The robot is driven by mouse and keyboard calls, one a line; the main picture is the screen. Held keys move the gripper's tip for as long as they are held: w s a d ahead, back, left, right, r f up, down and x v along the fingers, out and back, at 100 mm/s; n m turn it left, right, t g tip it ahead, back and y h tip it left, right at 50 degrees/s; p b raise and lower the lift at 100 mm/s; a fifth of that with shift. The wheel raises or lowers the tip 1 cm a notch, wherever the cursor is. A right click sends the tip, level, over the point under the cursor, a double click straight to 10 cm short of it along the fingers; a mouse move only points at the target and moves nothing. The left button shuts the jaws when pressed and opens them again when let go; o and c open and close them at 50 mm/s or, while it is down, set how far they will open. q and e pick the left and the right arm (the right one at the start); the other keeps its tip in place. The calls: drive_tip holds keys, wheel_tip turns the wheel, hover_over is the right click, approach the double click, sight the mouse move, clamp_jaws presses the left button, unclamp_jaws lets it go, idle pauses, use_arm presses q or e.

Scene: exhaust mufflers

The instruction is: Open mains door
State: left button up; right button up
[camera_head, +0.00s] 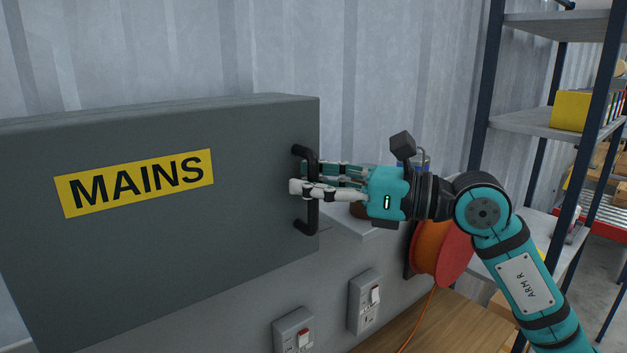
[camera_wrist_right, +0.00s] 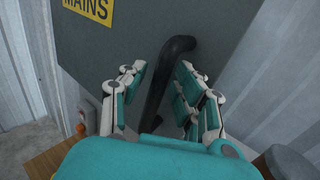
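The grey mains box (camera_head: 180,240) hangs on the left, with a yellow MAINS label (camera_head: 135,182) on its door. The door looks shut. A black bar handle (camera_head: 313,210) stands upright near the door's right edge; it also shows in the right wrist view (camera_wrist_right: 160,85). My right gripper (camera_head: 300,180) comes from the right and has its fingers on either side of the handle. In the right wrist view the gripper (camera_wrist_right: 160,82) is open, with gaps between the fingers and the bar. My left gripper is not in view.
Two wall sockets (camera_head: 365,300) (camera_head: 293,333) sit below the box, above a wooden bench top (camera_head: 440,325). An orange-red cable reel (camera_head: 440,255) is below my right wrist. A shelf rack (camera_head: 550,122) stands at the right. A corrugated wall (camera_head: 230,50) is behind.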

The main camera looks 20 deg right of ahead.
clamp_jaws()
drive_tip(key=shift+a, duration=0.15)
